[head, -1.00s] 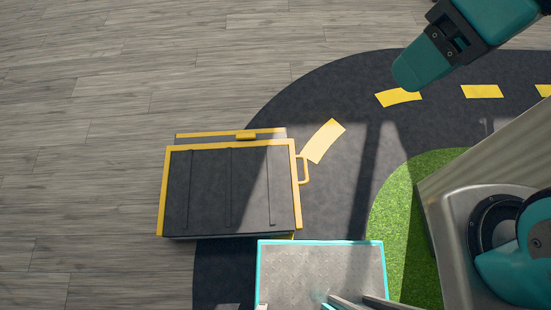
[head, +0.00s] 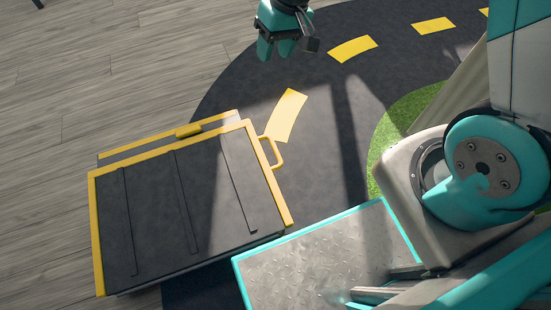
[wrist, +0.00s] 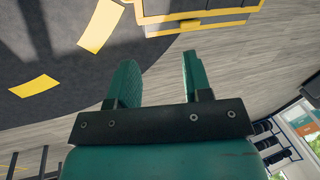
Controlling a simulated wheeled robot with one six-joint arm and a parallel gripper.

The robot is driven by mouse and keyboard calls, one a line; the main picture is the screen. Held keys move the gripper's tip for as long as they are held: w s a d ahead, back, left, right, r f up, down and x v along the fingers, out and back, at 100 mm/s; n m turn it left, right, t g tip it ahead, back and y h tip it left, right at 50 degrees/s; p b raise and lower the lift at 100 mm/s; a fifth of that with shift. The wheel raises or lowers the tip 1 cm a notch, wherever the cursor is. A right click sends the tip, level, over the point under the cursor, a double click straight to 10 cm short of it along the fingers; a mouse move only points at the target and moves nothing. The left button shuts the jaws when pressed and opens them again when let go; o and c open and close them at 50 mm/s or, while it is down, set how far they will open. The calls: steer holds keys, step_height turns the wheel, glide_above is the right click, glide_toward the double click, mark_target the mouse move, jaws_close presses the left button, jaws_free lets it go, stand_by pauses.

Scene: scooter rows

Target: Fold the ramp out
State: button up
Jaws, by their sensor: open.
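The ramp (head: 205,215) is a dark grey ribbed panel with a yellow frame, lying folded on the floor at the left of the head view. A yellow handle (head: 274,153) sticks out from its right side, and a yellow latch-like block (head: 188,130) sits on its far edge. Part of the ramp's yellow edge (wrist: 195,18) shows at the top of the wrist view. My gripper (head: 275,48) is open and empty, in the air beyond the ramp and apart from it. Its two teal fingers (wrist: 155,85) stand apart in the wrist view.
A metal tread plate with teal edges (head: 315,262) lies right of the ramp, beside my base. The dark road mat with yellow dashes (head: 353,48) curves behind. Green turf (head: 395,140) is at the right. Wooden floor at the left is clear.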

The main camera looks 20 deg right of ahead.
steer(key=m+h+b, duration=0.1)
steer(key=m+b, duration=0.1)
steer(key=b, duration=1.1)
glide_toward(275, 146)
steer(key=f+b, duration=0.3)
steer(key=a+f+b, duration=0.1)
steer(key=f+b, duration=0.5)
steer(key=shift+a, duration=0.4)
steer(key=shift+c, duration=0.2)
jaws_close()
